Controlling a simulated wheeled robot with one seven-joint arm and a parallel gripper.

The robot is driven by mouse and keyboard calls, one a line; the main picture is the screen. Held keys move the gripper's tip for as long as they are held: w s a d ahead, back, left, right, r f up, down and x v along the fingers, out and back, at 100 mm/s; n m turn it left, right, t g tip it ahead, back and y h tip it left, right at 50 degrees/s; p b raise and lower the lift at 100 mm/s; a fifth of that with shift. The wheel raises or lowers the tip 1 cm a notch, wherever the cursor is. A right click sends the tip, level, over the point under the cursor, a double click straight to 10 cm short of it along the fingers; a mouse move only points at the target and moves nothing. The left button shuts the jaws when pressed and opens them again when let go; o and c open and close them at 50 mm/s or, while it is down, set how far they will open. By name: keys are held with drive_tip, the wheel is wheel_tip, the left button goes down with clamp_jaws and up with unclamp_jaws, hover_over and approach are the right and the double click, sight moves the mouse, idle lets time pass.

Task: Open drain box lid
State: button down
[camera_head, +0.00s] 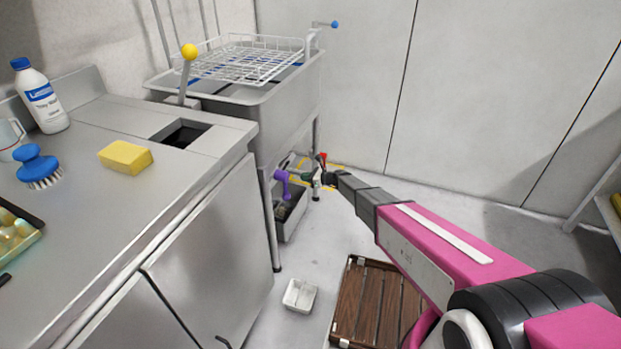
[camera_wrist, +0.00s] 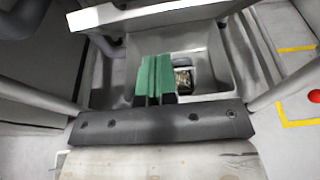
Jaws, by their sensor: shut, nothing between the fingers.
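The drain box (camera_head: 293,216) is a grey metal box low under the sink. In the wrist view its grey wall (camera_wrist: 218,62) and part of its inside show, with a small opening holding brown, speckled matter (camera_wrist: 183,77). I cannot clearly tell the lid from the other grey panels. My gripper (camera_head: 308,177) reaches in beside the sink leg, over the box area. In the wrist view its green fingers (camera_wrist: 154,78) are together, with nothing between them, and hide part of the box. I cannot tell whether they touch it.
The sink (camera_head: 225,93) with a white wire rack stands above. A purple handle (camera_head: 283,184) is near my gripper. The steel counter (camera_head: 95,190) fills the left. A white tray (camera_head: 300,295) and a wooden slatted crate (camera_head: 347,300) lie on the floor. Yellow floor markings (camera_wrist: 300,122) lie right.

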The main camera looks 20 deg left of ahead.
drive_tip(key=a+r, duration=0.1)
drive_tip(key=a, duration=0.7)
drive_tip(key=shift+w, duration=0.3)
drive_tip(key=shift+h, duration=0.8)
drive_tip(key=a+r, duration=0.3)
drive_tip(key=a, duration=0.1)
drive_tip(key=a+r, duration=0.2)
drive_tip(key=a, duration=0.1)
drive_tip(key=shift+w+r, duration=0.3)
drive_tip(key=shift+w, duration=0.05)
drive_tip(key=shift+d, duration=0.1)
